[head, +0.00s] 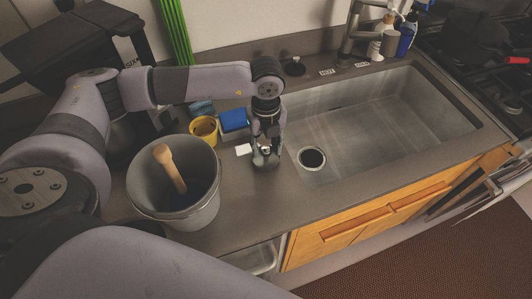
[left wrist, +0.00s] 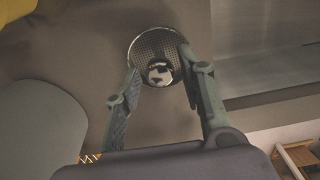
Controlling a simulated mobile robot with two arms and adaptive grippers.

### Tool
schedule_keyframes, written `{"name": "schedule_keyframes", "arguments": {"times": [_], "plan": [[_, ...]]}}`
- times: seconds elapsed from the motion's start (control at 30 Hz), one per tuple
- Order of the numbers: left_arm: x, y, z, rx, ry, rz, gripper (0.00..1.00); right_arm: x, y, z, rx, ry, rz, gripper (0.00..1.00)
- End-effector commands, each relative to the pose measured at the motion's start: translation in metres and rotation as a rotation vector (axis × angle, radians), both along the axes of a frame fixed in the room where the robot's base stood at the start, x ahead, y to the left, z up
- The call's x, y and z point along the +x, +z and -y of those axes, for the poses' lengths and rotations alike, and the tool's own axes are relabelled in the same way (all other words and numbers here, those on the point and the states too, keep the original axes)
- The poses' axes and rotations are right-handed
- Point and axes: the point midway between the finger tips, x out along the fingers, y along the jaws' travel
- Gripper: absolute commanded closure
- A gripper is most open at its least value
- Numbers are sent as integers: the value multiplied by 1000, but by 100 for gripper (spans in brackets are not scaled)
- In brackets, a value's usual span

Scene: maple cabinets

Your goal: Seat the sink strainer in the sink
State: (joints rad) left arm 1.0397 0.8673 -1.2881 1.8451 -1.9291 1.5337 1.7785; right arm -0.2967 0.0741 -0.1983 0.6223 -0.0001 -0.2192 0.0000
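The sink strainer (left wrist: 146,44) is a round metal mesh disc with a shiny knob (left wrist: 159,72) at its middle. It lies on the dark counter left of the sink (head: 376,122). My left gripper (head: 266,160) points down over it, and in the head view it hides most of the strainer. In the left wrist view, the open fingers (left wrist: 160,70) stand on either side of the knob, with visible gaps. I cannot tell how far above the counter the fingertips are. The round drain hole (head: 311,158) is in the sink's left end. My right gripper is not in view.
A grey bucket (head: 143,192) with a wooden-handled tool (head: 170,168) stands left of my left gripper. A yellow cup (head: 204,128), a blue item (head: 233,120) and a small white item (head: 243,149) are close by. The faucet (head: 349,36) rises behind the sink.

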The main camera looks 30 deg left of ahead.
Motion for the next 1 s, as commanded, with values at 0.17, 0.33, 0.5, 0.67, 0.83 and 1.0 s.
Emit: {"name": "schedule_keyframes", "arguments": {"times": [0.17,0.33,0.5,0.67,0.83,1.0], "plan": [[0,0,0,0,0,0,63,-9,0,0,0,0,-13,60],[0,1,0,0,0,0,68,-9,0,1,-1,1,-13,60],[0,0,0,0,0,0,73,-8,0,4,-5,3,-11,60],[0,1,0,0,0,0,79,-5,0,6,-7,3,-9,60],[0,1,0,0,0,0,84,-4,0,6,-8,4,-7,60],[0,1,0,0,0,0,90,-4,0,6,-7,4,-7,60]]}}
